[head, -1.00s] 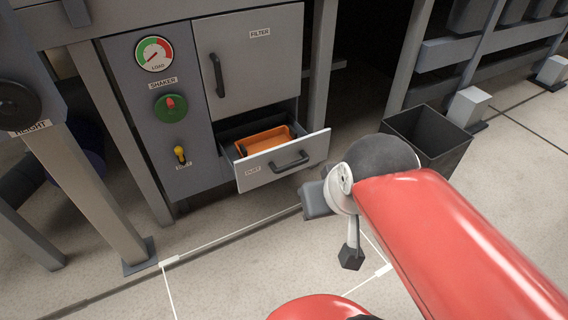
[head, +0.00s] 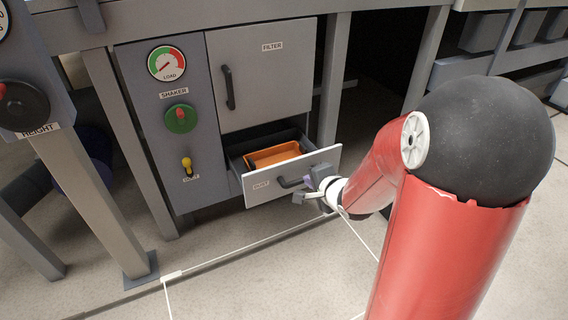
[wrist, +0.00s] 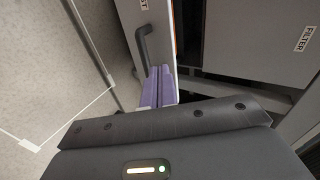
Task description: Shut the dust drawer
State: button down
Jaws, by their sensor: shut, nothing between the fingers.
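The dust drawer (head: 262,185) stands pulled out from the cabinet, below the filter door. An orange bin (head: 273,155) sits inside it. The drawer's dark handle (head: 291,182) is on its pale front; in the wrist view the handle (wrist: 144,45) stands out from the drawer front (wrist: 166,38). My gripper (head: 309,184) is at the right part of the drawer front, beside the handle. In the wrist view its purple fingers (wrist: 159,76) are together and empty, with tips close to the front; I cannot tell whether they touch it.
The filter door (head: 265,85) above is closed. Left of the drawer are a load gauge (head: 167,63), a green shaker knob (head: 181,118) and a yellow-tipped switch (head: 187,164). A table leg (head: 95,200) stands at the left. Floor in front of the drawer is clear.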

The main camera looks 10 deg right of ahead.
jog(key=f, duration=0.1)
jog(key=b, duration=0.3)
send_near(282, 165)
notch_tip(282, 165, down, 4)
jog(key=w, duration=0.2)
jog(key=shift+w+a+r+m+y, duration=0.1)
jog(key=shift+w+m+y, duration=0.05)
jog(key=shift+w, duration=0.35)
jog(key=shift+w+a+r+m+y, duration=0.1)
jog(key=shift+w+a+m+y, duration=0.05)
jog(key=shift+w, duration=0.3)
jog(key=shift+w+a+b, duration=0.2)
jog(key=shift+w+b, duration=0.1)
jog(key=shift+w, duration=0.4)
